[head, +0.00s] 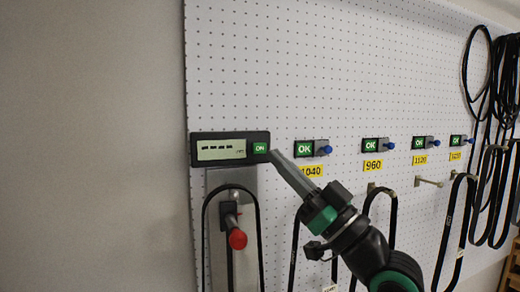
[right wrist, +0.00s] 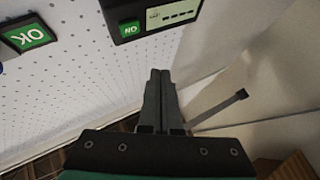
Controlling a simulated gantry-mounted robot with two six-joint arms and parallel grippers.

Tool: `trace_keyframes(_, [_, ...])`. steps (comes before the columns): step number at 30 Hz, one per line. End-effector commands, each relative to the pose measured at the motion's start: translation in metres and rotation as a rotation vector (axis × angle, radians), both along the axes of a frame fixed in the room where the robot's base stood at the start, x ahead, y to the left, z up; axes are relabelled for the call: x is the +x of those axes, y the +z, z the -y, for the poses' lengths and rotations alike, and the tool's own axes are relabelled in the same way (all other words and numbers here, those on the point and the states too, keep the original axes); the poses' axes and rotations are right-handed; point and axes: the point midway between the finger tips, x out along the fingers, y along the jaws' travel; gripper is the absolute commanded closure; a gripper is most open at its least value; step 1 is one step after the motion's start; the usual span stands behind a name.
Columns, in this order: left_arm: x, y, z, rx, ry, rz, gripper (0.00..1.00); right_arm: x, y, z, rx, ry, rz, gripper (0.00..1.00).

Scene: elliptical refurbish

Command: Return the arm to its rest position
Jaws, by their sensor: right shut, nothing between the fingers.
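My right gripper (head: 274,156) is shut and empty. In the head view its arm comes up from the lower right, and its fingertips are at the lower right corner of the black display unit (head: 221,149), by its green ON button (head: 260,148). In the right wrist view the closed fingers (right wrist: 160,74) point toward the same display unit (right wrist: 130,14). A gap shows between the fingertips and the green ON button (right wrist: 129,28) in that view. My left gripper is not in view.
A white pegboard (head: 330,60) carries green OK units (head: 304,149) with blue knobs and yellow labels (head: 311,170). Black belts (head: 448,215) hang on pegs to the right. A red knob (head: 237,239) sticks out below the display. The grey wall (head: 90,140) at left is bare.

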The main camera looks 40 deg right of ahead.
Motion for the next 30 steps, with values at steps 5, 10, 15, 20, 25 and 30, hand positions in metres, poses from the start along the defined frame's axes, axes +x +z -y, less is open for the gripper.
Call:
trace_keyframes(5, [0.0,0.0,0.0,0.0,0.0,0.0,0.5,0.0,0.0,0.0,0.0,0.0,0.0,1.0])
trace_keyframes(10, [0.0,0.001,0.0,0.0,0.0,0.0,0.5,0.001,0.002,-0.003,0.0,0.006,0.001,1.0])
trace_keyframes(15, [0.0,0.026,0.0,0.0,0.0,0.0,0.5,0.01,0.015,-0.065,0.001,0.123,-0.007,1.0])
trace_keyframes(20, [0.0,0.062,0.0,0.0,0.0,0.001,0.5,-0.031,0.049,-0.158,-0.037,0.161,0.079,1.0])
trace_keyframes(25, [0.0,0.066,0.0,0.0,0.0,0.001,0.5,-0.09,0.063,-0.156,-0.006,0.004,0.191,1.0])
trace_keyframes(30, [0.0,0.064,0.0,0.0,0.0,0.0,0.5,-0.099,0.064,-0.138,0.028,-0.063,0.204,1.0])
